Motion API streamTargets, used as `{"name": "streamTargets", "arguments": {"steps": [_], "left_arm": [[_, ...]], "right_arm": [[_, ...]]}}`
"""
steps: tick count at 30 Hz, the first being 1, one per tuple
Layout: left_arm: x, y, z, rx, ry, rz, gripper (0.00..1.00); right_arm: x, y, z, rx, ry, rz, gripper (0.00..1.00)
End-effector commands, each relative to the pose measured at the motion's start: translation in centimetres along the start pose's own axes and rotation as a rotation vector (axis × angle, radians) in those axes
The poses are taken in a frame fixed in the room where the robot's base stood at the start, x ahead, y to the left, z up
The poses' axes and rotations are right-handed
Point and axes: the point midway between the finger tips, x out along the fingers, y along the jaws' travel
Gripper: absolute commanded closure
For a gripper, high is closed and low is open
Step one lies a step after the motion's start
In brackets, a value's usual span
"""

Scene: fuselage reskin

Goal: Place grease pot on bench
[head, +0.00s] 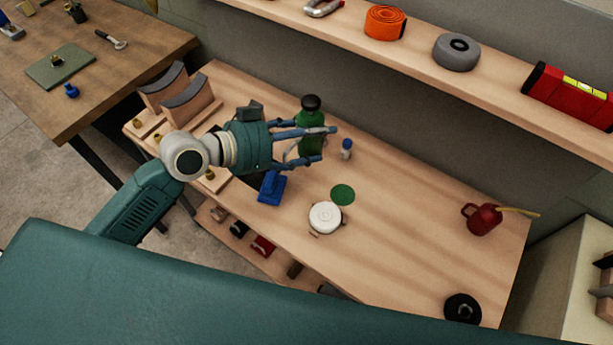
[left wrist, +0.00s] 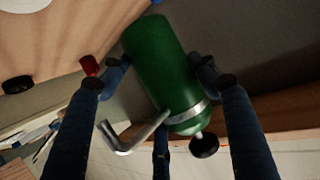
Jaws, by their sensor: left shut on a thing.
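The grease pot, a dark green cylinder with a black top (head: 311,117), is between the fingers of my left gripper (head: 318,145), over the back of the bench (head: 420,215). It looks roughly upright; I cannot tell whether its base touches the bench. In the left wrist view the pot (left wrist: 160,62) shows a metal band, a bent metal tube and a black knob, with the left gripper's fingers (left wrist: 160,85) shut around it. A flat green disc (head: 342,194) lies on the bench in front of it. My right gripper is not in view.
A red oil can (head: 483,219) and black disc (head: 462,308) stand right. A shelf (head: 400,45) overhangs behind. The bench's middle right is clear.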

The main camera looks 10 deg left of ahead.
Motion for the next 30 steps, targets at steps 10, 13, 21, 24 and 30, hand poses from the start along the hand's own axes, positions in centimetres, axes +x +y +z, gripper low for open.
{"name": "streamTargets", "arguments": {"steps": [10, 13, 21, 24, 30], "left_arm": [[3.3, 0.0, 7.8, -0.004, 0.004, -0.001, 0.84], [3.8, 0.0, 8.9, -0.002, 0.005, -0.001, 0.84], [4.8, 0.0, 11.5, -0.003, 0.003, -0.001, 0.84], [5.4, -0.1, 12.8, -0.003, 0.004, -0.001, 0.84], [5.7, -0.1, 13.6, 0.002, 0.005, -0.001, 0.84]], "right_arm": [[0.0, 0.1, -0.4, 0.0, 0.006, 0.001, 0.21], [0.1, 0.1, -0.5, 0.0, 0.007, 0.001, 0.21], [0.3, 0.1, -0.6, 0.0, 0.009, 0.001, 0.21], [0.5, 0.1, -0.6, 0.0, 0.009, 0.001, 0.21], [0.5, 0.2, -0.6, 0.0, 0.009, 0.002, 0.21]]}}
